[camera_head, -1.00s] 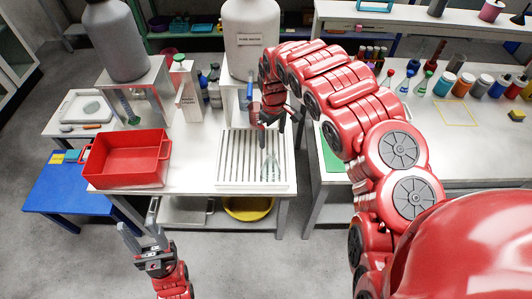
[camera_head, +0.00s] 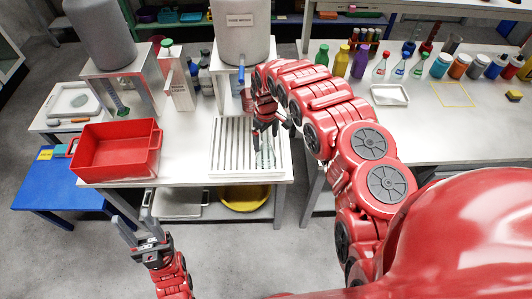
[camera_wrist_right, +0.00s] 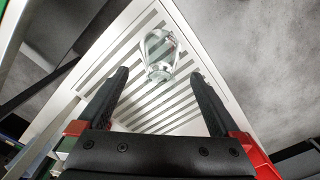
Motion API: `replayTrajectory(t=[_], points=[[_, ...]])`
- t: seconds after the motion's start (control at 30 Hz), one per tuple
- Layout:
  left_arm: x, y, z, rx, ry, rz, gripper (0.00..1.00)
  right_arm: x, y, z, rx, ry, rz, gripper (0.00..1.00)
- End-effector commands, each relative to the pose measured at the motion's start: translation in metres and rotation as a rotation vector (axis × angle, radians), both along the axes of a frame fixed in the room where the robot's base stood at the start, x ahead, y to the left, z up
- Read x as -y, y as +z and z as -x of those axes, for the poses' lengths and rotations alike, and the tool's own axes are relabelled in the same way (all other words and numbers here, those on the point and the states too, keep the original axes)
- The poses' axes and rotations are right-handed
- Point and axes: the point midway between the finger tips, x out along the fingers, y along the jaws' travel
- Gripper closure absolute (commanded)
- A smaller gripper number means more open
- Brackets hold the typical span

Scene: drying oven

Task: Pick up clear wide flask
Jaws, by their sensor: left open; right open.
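The clear wide flask (camera_wrist_right: 160,52) stands on the white slatted rack, as the right wrist view shows. In the head view the flask (camera_head: 266,158) is partly hidden by my right gripper. My right gripper (camera_head: 272,132) is above the rack, just over the flask. In the right wrist view my right gripper (camera_wrist_right: 160,76) is open and empty, with the flask ahead between the lines of its two fingers. My left gripper (camera_head: 136,212) is open and empty, low in front of the table and away from the flask.
The slatted rack (camera_head: 216,150) sits at the table's right front edge. A red bin (camera_head: 115,165) is on its left. A large water tank (camera_head: 242,45) and bottles (camera_head: 176,80) stand behind. The right-hand bench (camera_head: 410,135) holds several bottles and a white tray (camera_head: 389,95).

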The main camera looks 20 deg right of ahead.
Motion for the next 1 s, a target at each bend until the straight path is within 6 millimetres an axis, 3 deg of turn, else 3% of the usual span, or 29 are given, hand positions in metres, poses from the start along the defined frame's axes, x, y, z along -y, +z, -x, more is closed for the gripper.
replayTrajectory(t=[0.4, 0.63, 1.0], points=[[0.000, 0.020, 0.000, 0.000, 0.000, 0.000, 0.50, 0.000, -0.032, 0.002, -0.002, 0.001, -0.001, 0.00], [0.000, 0.018, 0.000, 0.000, 0.000, 0.000, 0.50, -0.001, -0.051, 0.003, -0.005, 0.000, -0.002, 0.00], [0.000, 0.018, 0.000, 0.000, 0.000, 0.000, 0.50, 0.001, -0.053, 0.002, -0.002, 0.001, 0.001, 0.02]])
